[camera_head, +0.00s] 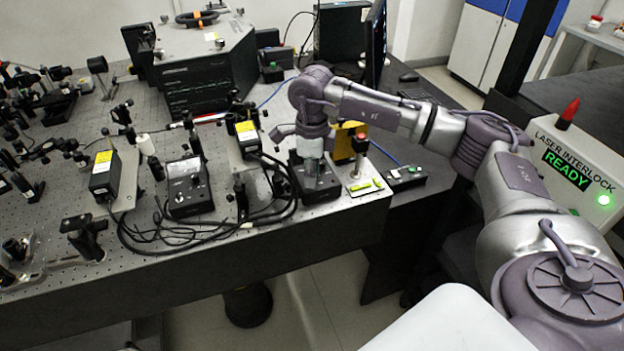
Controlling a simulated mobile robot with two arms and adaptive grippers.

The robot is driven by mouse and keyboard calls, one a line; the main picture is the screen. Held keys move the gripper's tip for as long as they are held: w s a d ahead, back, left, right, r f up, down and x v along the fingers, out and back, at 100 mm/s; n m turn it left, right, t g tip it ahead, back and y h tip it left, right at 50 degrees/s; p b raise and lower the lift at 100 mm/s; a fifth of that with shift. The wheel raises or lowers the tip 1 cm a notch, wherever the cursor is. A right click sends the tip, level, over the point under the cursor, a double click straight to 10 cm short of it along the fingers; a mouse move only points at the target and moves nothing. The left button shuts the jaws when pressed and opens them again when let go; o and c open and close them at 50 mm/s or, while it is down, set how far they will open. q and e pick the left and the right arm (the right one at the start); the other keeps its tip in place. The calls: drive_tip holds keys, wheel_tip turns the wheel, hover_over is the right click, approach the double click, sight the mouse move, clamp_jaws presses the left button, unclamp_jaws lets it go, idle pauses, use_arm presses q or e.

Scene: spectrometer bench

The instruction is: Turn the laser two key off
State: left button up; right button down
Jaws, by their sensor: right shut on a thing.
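My right gripper (313,168) points down over the right black laser controller box (322,190) near the table's front edge. Its fingers are shut at the top of that box, where the key sits. The key itself is hidden by the fingers, so I cannot tell which way it is turned. A second black controller box (188,187) with a dial face stands to the left, apart from the gripper. My left gripper is not in view.
Black cables (200,232) loop between the boxes. A red-topped post (359,150) stands just right of the gripper. Laser heads with yellow labels (104,178) and optics mounts crowd the perforated table. The interlock box (575,165) shows a green READY.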

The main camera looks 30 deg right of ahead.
drive_tip(key=n+b, duration=0.1)
drive_tip(key=n, duration=0.2)
drive_tip(key=shift+w+b, duration=0.1)
drive_tip(key=shift+b, duration=0.25)
drive_tip(key=shift+r+n+b, duration=0.1)
drive_tip(key=shift+n+b, duration=0.4)
drive_tip(key=shift+n, duration=0.9)
drive_tip(key=c, duration=1)
unclamp_jaws()
wheel_tip(320, 180, up, 12)
